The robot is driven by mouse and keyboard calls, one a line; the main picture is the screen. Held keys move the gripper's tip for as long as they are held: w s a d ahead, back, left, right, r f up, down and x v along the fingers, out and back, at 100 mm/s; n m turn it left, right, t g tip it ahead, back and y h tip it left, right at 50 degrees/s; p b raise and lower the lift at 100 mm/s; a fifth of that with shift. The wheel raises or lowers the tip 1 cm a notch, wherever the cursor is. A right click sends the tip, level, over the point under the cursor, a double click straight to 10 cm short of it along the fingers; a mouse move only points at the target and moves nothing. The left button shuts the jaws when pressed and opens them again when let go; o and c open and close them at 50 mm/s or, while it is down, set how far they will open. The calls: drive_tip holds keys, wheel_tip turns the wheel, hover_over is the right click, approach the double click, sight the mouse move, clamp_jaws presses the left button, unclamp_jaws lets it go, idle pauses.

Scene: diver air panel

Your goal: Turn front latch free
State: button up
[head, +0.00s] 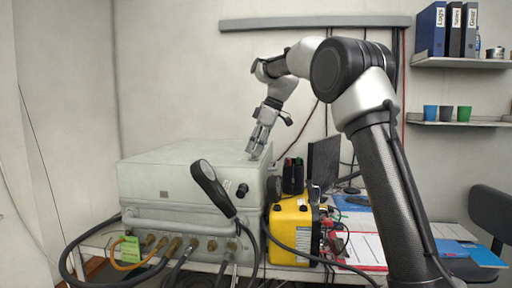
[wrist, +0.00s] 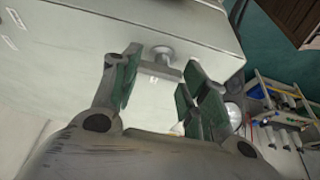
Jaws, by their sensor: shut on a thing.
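The diver air panel (head: 185,175) is a pale grey-green box on the table, with its lid down. My gripper (head: 255,153) reaches down to the top right edge of the box, toward its far end. In the wrist view my gripper (wrist: 163,68) is shut on a small grey latch (wrist: 158,74) with a pale mark on its face. The green-padded fingers stand on either side of it. A round knob (wrist: 162,52) sits just behind the latch, against the box wall. In the head view the latch is hidden by my fingers.
A black-handled handset (head: 210,187) stands before the box, above hoses and brass fittings (head: 175,244). A yellow case (head: 291,228) is close on the right, with black pen holders (head: 293,176) and a monitor (head: 323,163) behind. Space above the lid is clear.

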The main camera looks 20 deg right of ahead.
drive_tip(key=shift+d+f, duration=0.1)
idle(0.4)
drive_tip(key=o, duration=1.1)
drive_tip(key=v, duration=1.2)
drive_tip(key=shift+w, duration=0.1)
